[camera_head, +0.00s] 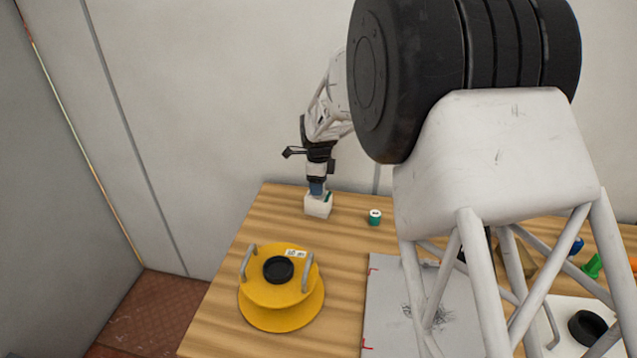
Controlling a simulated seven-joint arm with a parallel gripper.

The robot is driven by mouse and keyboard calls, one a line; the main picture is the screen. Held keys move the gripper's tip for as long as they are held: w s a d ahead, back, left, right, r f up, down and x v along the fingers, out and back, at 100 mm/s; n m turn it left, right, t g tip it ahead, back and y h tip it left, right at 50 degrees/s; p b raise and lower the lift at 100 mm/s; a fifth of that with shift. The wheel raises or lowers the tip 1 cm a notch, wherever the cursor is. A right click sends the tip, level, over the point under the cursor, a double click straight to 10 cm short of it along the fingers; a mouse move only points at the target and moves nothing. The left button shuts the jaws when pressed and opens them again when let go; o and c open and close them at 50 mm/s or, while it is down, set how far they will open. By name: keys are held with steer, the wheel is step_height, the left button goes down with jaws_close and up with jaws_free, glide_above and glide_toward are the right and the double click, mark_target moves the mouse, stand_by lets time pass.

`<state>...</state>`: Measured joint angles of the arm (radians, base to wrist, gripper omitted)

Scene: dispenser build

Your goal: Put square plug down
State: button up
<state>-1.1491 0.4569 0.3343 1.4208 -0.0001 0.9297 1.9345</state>
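My gripper (317,188) points down at the far left part of the wooden table. A small blue piece shows at its tip, but I cannot tell whether this is a finger or the square plug. Directly below is a white block (318,208) with a bit of green at its top right edge. The gripper tip meets or overlaps the block's top. The fingers are too small and covered to show whether they are open or shut. I cannot clearly make out a separate square plug.
A yellow round dispenser part (262,291) with two grey handles and a black cap stands at the front left. A small green and white cylinder (375,217) stands right of the block. A grey marked mat (385,310) lies front centre. My arm hides much of the right side.

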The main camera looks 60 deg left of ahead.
stand_by(0.3)
step_height(320, 180, up, 12)
steer(key=shift+r, duration=0.15)
stand_by(0.6)
stand_by(0.4)
steer(key=shift+d, duration=0.1)
stand_by(0.5)
